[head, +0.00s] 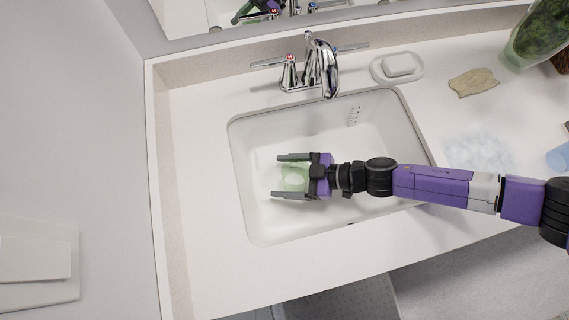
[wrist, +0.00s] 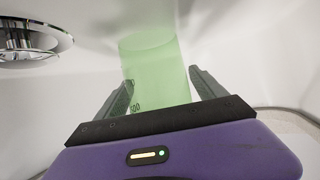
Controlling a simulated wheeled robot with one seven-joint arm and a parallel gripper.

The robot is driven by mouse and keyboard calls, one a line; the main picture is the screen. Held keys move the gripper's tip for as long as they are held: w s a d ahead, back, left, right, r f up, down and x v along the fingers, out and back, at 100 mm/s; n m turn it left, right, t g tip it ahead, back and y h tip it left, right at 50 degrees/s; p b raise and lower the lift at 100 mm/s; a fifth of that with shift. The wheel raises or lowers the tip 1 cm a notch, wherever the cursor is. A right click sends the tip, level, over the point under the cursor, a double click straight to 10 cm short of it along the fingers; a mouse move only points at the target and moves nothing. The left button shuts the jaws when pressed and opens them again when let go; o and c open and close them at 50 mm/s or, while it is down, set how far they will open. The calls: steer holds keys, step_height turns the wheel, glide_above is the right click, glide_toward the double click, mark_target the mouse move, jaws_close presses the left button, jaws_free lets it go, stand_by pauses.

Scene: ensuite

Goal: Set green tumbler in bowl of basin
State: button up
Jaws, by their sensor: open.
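The green tumbler (head: 295,177) is a translucent pale green cup inside the white basin (head: 262,215). It shows in the wrist view (wrist: 157,70) between my gripper's fingers, with dark markings on its left side. My gripper (head: 277,176) is open around the tumbler, one finger on each side, over the bowl of the basin. In the wrist view the fingers (wrist: 163,85) stand apart from each other. Part of the tumbler is hidden by the gripper's body. I cannot tell whether its base touches the basin floor.
A chrome faucet (head: 322,65) stands behind the basin. A soap dish (head: 397,67), a beige sponge-like piece (head: 474,82), a pale blue patch (head: 478,152), a blue cup (head: 560,156) and a green vase (head: 538,38) are on the right counter. The left counter is clear.

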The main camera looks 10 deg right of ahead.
steer(key=shift+r, duration=0.15)
steer(key=shift+d, duration=0.3)
steer(key=b+v, duration=0.1)
steer(key=v, duration=1)
steer(key=shift+s+d+r, duration=0.1)
steer(key=shift+s, duration=0.1)
